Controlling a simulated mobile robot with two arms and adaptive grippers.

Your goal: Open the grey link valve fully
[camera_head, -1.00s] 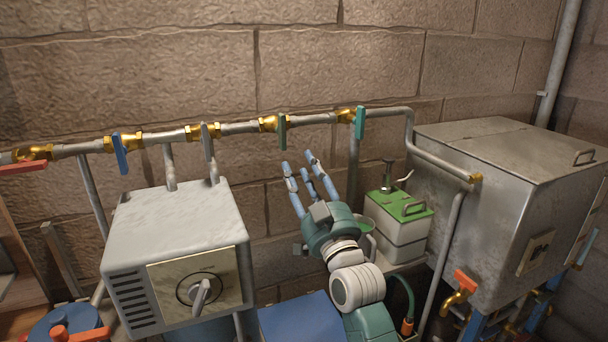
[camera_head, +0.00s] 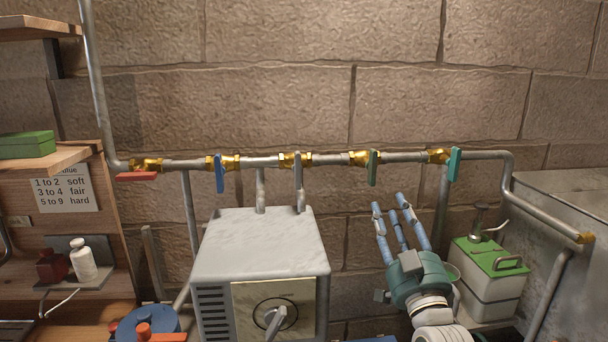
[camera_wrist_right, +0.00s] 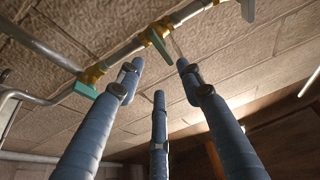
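The grey link valve (camera_head: 298,170) is the middle valve on the wall pipe, above the right part of the white-topped box. Its grey lever hangs straight down, across the pipe. In the right wrist view a grey lever (camera_wrist_right: 247,9) shows at the top edge, partly cut off. My right gripper (camera_head: 391,207) points up, below the pipe, to the right of and lower than the grey valve, under the dark green lever. Its three blue fingers are spread, with nothing between them, also in the wrist view (camera_wrist_right: 160,74). My left gripper is not in view.
On the same pipe are a red lever (camera_head: 137,176), a blue lever (camera_head: 219,172), a dark green lever (camera_head: 373,167) and a teal lever (camera_head: 454,165). The box (camera_head: 262,245) stands below the grey valve. A green-topped canister (camera_head: 490,268) stands right of my gripper.

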